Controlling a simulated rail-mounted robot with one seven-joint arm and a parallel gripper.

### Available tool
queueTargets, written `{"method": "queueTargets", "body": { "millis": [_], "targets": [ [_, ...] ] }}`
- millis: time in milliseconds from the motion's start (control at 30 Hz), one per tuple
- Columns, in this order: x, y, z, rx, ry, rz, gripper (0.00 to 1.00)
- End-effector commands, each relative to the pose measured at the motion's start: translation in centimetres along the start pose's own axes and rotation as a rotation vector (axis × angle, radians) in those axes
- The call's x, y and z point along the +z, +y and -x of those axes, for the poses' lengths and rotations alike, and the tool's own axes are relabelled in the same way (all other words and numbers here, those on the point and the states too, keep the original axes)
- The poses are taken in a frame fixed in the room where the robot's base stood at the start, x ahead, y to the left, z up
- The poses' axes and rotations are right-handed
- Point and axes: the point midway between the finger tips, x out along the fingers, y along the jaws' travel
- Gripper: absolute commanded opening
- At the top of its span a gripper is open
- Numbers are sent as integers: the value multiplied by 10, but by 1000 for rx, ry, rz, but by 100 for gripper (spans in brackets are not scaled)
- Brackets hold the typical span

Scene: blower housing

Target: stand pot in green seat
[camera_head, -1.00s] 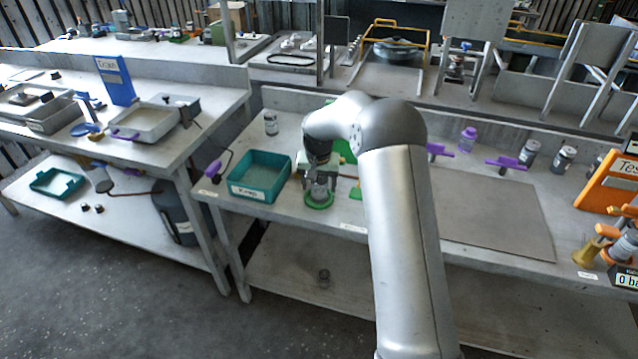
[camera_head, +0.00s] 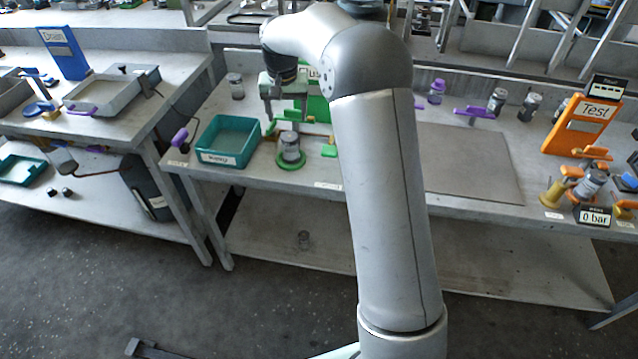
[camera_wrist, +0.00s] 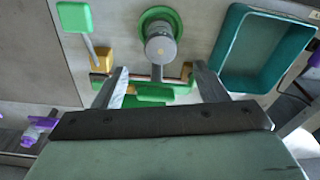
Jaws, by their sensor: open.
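The pot (camera_head: 291,148), a small grey cylinder with a pale label, stands upright in the green seat (camera_head: 291,166), a ring on the bench. In the wrist view the pot (camera_wrist: 161,48) is seen from above, with the green seat (camera_wrist: 173,16) showing around it. My gripper (camera_head: 286,116) is open and empty, above the pot and slightly behind it, apart from it. In the wrist view its two fingers (camera_wrist: 160,74) are spread wide, with a green-handled part visible between them. The pot's underside is hidden.
A teal tray (camera_head: 228,141) stands just left of the seat. A green sign (camera_head: 316,95) is behind my gripper, partly hidden by my arm. A green-handled piece (camera_wrist: 76,18) lies near the seat. A flat grey plate (camera_head: 465,160) lies to the right.

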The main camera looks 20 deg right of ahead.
Motion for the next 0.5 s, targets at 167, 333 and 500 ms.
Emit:
{"method": "queueTargets", "body": {
  "millis": [167, 333, 500],
  "targets": [
    [53, 11, 31, 12, -7, 68, 66],
    [160, 43, 60, 19, -30, 172, 66],
    [274, 80, 61, 2, -58, 256, 66]
  ]
}}
